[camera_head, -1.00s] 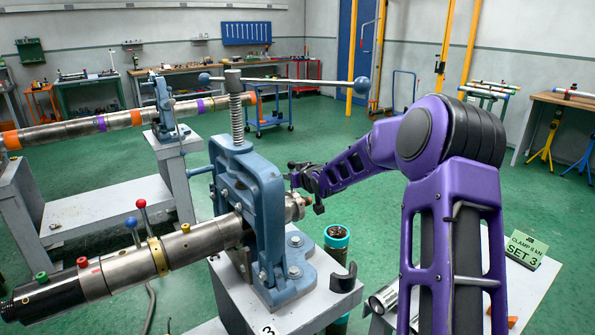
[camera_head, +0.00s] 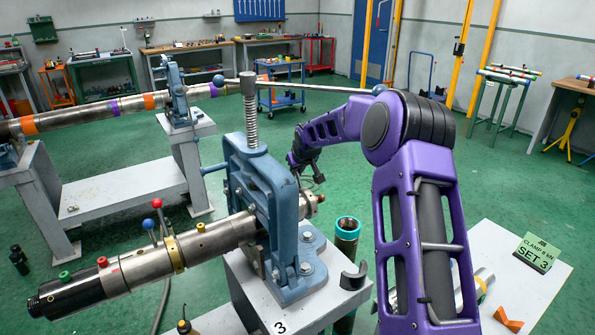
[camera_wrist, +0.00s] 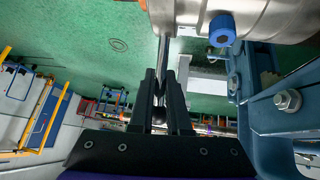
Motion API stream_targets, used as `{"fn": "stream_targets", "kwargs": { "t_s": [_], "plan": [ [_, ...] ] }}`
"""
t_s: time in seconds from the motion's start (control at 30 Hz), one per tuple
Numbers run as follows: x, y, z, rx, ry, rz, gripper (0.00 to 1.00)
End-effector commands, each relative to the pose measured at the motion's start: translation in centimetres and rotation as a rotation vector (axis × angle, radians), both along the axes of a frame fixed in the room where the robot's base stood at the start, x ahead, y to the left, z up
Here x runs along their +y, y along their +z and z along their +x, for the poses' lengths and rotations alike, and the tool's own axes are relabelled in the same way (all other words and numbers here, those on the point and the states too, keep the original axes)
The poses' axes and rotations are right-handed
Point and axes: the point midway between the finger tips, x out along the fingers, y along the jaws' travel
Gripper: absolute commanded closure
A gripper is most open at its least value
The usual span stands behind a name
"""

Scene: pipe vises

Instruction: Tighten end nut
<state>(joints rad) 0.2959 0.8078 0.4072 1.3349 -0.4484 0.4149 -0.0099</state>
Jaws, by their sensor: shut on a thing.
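My gripper (camera_head: 318,180) is just beyond and above that end. In the wrist view my gripper (camera_wrist: 163,78) is shut on a thin metal rod (camera_wrist: 164,52), which runs up beside the end piece. The rod's joint with the end piece is not clear.
The vise frame (camera_wrist: 285,100) stands close on the right in the wrist view. A teal-rimmed tube (camera_head: 347,235) stands near the pipe end. A white table (camera_head: 515,275) with a green SET 3 sign (camera_head: 537,254) is at the right. Green floor is open behind.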

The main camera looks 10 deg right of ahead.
Motion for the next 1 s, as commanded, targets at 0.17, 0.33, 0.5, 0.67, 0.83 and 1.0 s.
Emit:
{"fn": "stream_targets", "kwargs": {
  "t_s": [0.17,0.33,0.5,0.67,0.83,1.0],
  "plan": [
    [0.02,-0.11,0.21,0.003,0.001,-0.003,1.0],
    [0.05,-0.12,0.22,0.002,0.002,-0.003,1.0],
    [0.07,-0.13,0.22,0.003,0.002,-0.002,0.71],
    [0.07,-0.1,0.18,0.004,0.001,-0.002,0.55],
    [0.07,-0.08,0.15,0.004,0.001,-0.002,0.55],
    [0.01,0.74,-0.37,0.003,0.001,-0.003,0.55]
  ]
}}
